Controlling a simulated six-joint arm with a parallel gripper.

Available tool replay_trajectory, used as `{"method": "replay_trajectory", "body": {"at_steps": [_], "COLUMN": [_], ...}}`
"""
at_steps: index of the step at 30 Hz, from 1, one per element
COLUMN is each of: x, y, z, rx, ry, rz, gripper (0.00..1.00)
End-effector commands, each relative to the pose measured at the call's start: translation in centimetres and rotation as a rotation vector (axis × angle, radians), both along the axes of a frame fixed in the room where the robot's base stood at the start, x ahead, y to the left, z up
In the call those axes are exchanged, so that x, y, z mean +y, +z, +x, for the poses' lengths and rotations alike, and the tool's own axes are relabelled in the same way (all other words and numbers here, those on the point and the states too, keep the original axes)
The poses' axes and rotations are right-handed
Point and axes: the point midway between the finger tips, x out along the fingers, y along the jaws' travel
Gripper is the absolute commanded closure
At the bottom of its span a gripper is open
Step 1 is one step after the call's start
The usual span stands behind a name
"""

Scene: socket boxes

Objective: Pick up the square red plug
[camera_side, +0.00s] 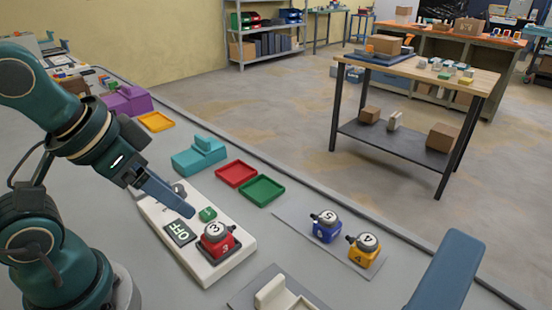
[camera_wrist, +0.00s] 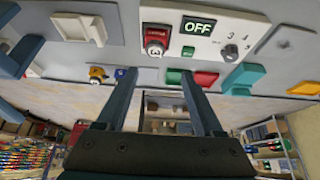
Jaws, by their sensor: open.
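The square red plug (camera_side: 217,246) has a grey round top marked 3. It sits on a white panel (camera_side: 225,266) beside a dark OFF display (camera_side: 181,233). In the wrist view the red plug (camera_wrist: 157,37) is at the upper middle, left of the OFF display (camera_wrist: 198,26). My gripper (camera_side: 186,205) is above the panel, up and left of the plug in the side view. In the wrist view my gripper (camera_wrist: 158,76) has its two fingers apart with nothing held between them. The fingers do not touch the plug.
A small green piece (camera_side: 207,214) is on the panel near the plug. Blue (camera_side: 326,231) and yellow (camera_side: 364,254) plugs stand on a grey plate to the right. Red (camera_side: 237,173) and green (camera_side: 262,190) trays and a teal block (camera_side: 199,158) lie behind.

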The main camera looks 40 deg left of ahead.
Motion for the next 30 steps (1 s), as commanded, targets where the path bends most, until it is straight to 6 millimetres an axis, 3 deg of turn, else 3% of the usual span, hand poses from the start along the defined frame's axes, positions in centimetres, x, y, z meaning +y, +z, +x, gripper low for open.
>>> {"method": "replay_trajectory", "body": {"at_steps": [2, 3, 4, 13, 20, 30], "x": [0.0, 0.0, 0.0, 0.0, -0.1, -0.7], "y": [0.0, 0.0, 0.0, 0.0, 0.7, -2.9], "z": [0.0, 0.0, 0.0, 0.0, 1.8, 5.4], "rx": [0.0, 0.0, 0.0, 0.001, 0.064, 0.339], "ry": [0.0, 0.0, 0.0, 0.004, 0.012, 0.01], "rz": [0.0, 0.0, 0.0, -0.002, -0.009, -0.008], "gripper": [0.31, 0.16, 0.1, 0.1, 0.1, 0.1]}}
